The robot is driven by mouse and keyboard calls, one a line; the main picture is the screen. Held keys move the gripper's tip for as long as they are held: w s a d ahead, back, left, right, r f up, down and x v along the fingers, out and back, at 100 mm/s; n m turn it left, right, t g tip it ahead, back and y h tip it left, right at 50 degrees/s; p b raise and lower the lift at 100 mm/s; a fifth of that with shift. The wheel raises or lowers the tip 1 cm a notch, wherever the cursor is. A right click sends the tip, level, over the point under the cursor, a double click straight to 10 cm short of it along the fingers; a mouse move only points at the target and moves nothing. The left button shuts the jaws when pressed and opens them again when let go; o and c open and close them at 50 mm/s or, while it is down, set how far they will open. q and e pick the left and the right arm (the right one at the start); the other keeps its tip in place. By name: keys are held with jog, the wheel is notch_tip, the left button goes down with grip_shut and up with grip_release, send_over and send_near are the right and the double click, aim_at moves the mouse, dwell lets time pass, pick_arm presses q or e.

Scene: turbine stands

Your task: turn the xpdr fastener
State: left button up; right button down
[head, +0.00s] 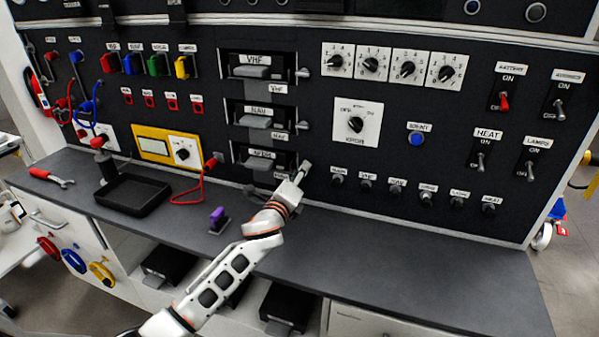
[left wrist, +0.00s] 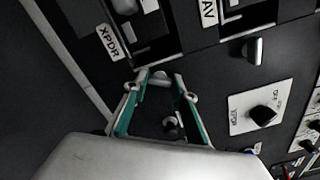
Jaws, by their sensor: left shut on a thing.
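The XPDR unit (head: 262,160) sits in the lowest slot of the black panel, under the VHF and NAV units. My left gripper (head: 305,168) is at the panel just right of this slot and hides the fastener in the head view. In the left wrist view the grey XPDR fastener (left wrist: 160,76) shows between the tips of my left gripper (left wrist: 161,84), which is shut on it. The XPDR label (left wrist: 108,42) is beside it. My right gripper is in neither view.
The NAV fastener (head: 303,125) and VHF fastener (head: 303,73) stick out above my gripper. A white-plated XPDR knob (head: 356,124) is to the right. The desk (head: 400,250) holds a black tray (head: 132,196) and a purple-topped object (head: 218,219); its right part is clear.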

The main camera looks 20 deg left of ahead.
pick_arm(q)
jog(key=n+p, duration=0.1)
jog(key=n, duration=0.5)
jog(key=shift+f, duration=0.1)
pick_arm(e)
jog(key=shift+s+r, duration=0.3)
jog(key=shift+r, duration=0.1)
pick_arm(q)
jog(key=shift+n, duration=0.3)
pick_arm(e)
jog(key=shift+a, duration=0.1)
pick_arm(q)
jog(key=o, duration=1.1)
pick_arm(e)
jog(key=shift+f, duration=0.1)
pick_arm(q)
jog(key=shift+s, duration=0.1)
jog(key=s, duration=1.2)
jog(key=shift+a, duration=0.2)
